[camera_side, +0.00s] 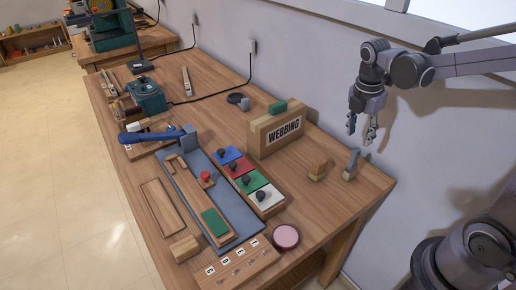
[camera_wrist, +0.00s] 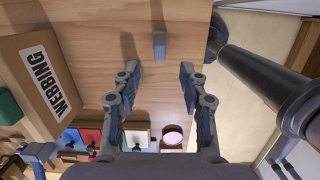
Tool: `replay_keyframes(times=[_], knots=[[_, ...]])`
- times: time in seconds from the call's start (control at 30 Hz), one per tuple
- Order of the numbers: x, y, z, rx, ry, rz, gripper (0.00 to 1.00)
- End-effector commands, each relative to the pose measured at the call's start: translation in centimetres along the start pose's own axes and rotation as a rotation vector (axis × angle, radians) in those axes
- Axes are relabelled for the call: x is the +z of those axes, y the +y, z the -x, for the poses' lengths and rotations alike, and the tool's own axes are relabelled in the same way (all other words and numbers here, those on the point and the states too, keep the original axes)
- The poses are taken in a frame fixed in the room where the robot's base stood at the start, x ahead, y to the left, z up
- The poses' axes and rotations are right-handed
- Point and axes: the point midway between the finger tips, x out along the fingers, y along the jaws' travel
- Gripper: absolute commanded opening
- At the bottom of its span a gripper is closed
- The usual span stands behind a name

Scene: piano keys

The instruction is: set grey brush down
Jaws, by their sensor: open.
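The grey brush (camera_side: 351,164) stands upright on the wooden bench near its right end. In the wrist view a small grey block that looks like the same brush (camera_wrist: 160,45) stands on the wood, ahead of the gap between my fingers. My gripper (camera_side: 362,132) hangs above the right end of the bench, above the grey brush and apart from it. The wrist view shows my gripper (camera_wrist: 159,73) with its two fingers wide apart and nothing between them.
A pink round dish (camera_side: 286,237) and a rack of coloured plates (camera_side: 246,178) lie nearer. The wall is close behind.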

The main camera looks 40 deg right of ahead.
Motion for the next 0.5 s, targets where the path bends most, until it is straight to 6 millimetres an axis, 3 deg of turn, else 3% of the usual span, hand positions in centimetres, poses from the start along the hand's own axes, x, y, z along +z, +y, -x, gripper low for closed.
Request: replay_keyframes(times=[0.17, 0.5], knots=[[-1.1, -0.5, 1.0, 0.056, 0.008, -0.134, 0.43], [-5.7, -2.9, 3.4, 0.29, 0.177, -0.803, 0.43]])
